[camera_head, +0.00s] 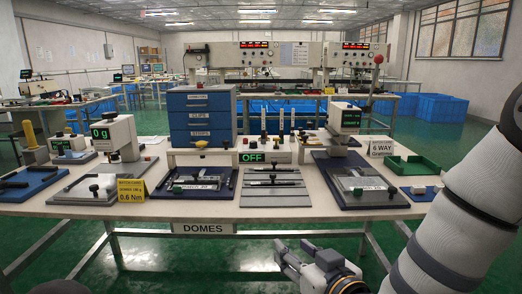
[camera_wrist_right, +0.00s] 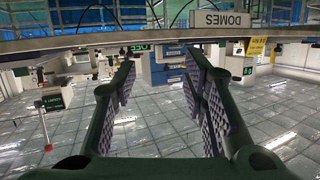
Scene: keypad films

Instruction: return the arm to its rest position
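My right arm (camera_head: 445,235) comes in from the right edge of the head view, grey-white with dark bands. Its gripper (camera_head: 290,260) is low in front of the workbench, below the front edge and apart from everything on it. In the right wrist view the same gripper (camera_wrist_right: 160,75) has its two padded fingers wide apart with nothing between them. That view is upside down, with the table edge and the DOMES label across its top. My left gripper is not in the head view; a dark shape at the bottom left corner is too little to tell.
The workbench (camera_head: 215,211) carries several fixtures, a blue drawer unit (camera_head: 202,118), an OFF display (camera_head: 252,157), a 6 WAY sign (camera_head: 381,148) and a green tray (camera_head: 413,165) at the right. Blue crates (camera_head: 442,108) stand behind. Green floor in front of the bench looks clear.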

